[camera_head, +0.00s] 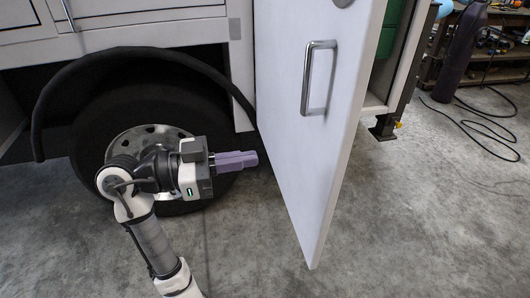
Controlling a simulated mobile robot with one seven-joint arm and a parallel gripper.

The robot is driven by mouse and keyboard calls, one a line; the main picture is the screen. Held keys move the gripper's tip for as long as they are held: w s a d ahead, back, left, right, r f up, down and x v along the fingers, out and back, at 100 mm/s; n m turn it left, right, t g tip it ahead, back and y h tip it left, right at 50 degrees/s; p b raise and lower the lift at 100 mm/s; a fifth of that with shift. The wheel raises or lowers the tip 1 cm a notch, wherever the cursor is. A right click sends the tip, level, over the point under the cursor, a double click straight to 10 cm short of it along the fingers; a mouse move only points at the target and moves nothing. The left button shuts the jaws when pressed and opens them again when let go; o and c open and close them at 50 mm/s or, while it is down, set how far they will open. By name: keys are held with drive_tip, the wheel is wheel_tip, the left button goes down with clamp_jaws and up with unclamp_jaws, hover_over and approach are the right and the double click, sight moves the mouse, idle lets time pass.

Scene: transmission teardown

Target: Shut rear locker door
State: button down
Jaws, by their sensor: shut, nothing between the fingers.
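The rear locker door (288,110) is a tall white panel. It stands swung open from the vehicle's side, its free edge toward me. A chrome bar handle (308,80) is on its face. To the right of the door, part of the open locker shows, with a green thing (391,28) inside. My gripper (256,159), with purple fingers, is shut and empty. It is left of the door, in front of the wheel, and points right toward the door's lower part. A small gap seems to show between fingertips and door; I cannot tell the depth.
A wheel (95,118) under a black arch stands behind my arm. A support foot (383,127) is below the locker. The concrete floor (420,230) in front is clear.

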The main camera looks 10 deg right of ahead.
drive_tip(key=p, duration=0.4)
approach(326, 147)
drive_tip(key=d, duration=0.5)
drive_tip(key=shift+d+r, duration=0.15)
drive_tip(key=shift+d, duration=0.1)
drive_tip(key=shift+w+d+p, duration=0.1)
drive_tip(key=shift+d+p, duration=0.2)
drive_tip(key=shift+d, duration=0.4)
